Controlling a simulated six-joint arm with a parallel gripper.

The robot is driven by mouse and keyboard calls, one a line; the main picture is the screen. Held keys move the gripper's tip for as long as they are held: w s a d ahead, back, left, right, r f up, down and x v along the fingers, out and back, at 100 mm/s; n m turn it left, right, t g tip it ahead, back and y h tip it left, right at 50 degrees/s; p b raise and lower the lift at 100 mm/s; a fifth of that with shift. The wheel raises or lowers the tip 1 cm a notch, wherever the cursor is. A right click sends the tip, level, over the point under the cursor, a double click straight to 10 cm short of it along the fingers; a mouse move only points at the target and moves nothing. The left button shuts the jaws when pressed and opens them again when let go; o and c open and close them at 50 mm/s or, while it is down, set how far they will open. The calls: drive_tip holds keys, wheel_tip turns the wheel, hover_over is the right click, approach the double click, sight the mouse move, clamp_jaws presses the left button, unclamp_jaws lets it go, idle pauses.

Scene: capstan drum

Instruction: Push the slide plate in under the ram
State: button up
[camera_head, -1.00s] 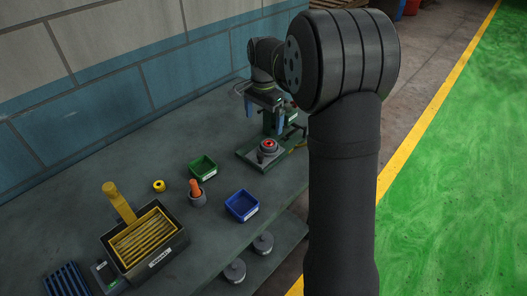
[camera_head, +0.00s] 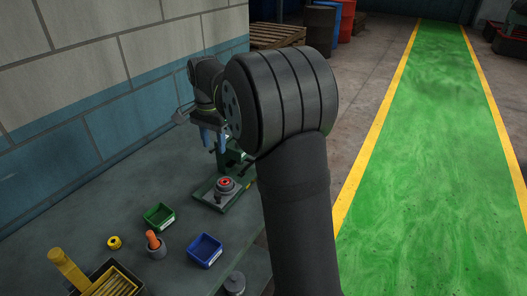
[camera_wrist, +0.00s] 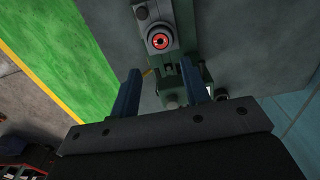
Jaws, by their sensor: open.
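The slide plate (camera_head: 210,196) is a grey plate on the green base of a small press (camera_head: 232,152), towards the far end of the bench. A dark round part with a red ring (camera_head: 224,184) sits on it, and the ring also shows in the wrist view (camera_wrist: 159,41). The plate lies out in front of the press column; the ram is hard to make out behind my arm. My gripper (camera_head: 212,141) is open and empty, its blue fingers pointing down beside the press, above the plate's level. In the wrist view the fingers (camera_wrist: 160,88) straddle the view of the press body.
A green bin (camera_head: 159,216), a blue bin (camera_head: 205,251), a yellow ring (camera_head: 114,242) and a grey cup with an orange-handled thing (camera_head: 155,245) stand nearer on the bench. A yellow-slatted box (camera_head: 110,283) is at the lower left. The wall runs along the bench's left.

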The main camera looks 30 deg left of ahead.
sight(218, 194)
drive_tip(key=s+d+r+n, duration=0.2)
drive_tip(key=s+d+n, duration=0.15)
drive_tip(key=n, duration=0.55)
drive_tip(key=f, duration=1.1)
drive_tip(key=a+f, duration=0.1)
drive_tip(key=f, duration=0.5)
drive_tip(key=shift+s+f, duration=0.1)
drive_tip(key=shift+s, duration=0.2)
clamp_jaws()
